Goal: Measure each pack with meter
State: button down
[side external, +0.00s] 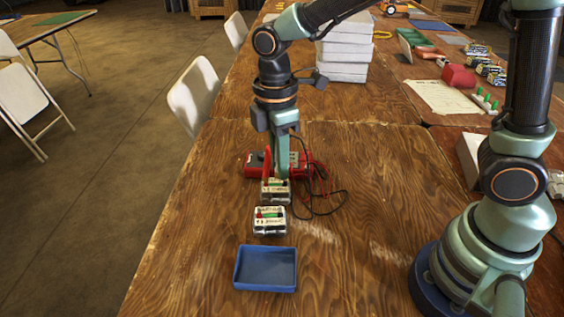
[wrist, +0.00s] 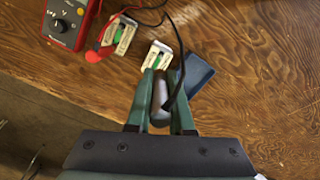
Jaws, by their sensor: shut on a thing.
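My gripper (side external: 283,172) points down above the farther pack (side external: 275,192). In the wrist view its fingers (wrist: 162,78) are shut on a grey probe handle (wrist: 160,97) with a black lead. The probe's tip is hidden, so I cannot tell whether it touches anything. The nearer pack (side external: 270,220) stands in front of the farther one. Both packs, white with green on top, show in the wrist view (wrist: 118,36) (wrist: 157,56). The red meter (side external: 252,166) lies behind the packs, partly hidden by my gripper; its dial shows in the wrist view (wrist: 68,20).
An empty blue tray (side external: 265,270) sits in front of the packs. Red and black leads (side external: 322,190) loop on the table right of the meter. White boxes (side external: 343,50) are stacked behind. The wooden table left of the packs is clear.

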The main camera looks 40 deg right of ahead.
jog(key=shift+s+a+f, duration=0.25)
jog(key=shift+s+f, duration=0.1)
jog(key=shift+f, duration=3.15)
jog(key=shift+f, duration=0.95)
jog(key=shift+c, duration=2)
grip_release()
jog(key=shift+r, duration=0.1)
jog(key=shift+r, duration=3.7)
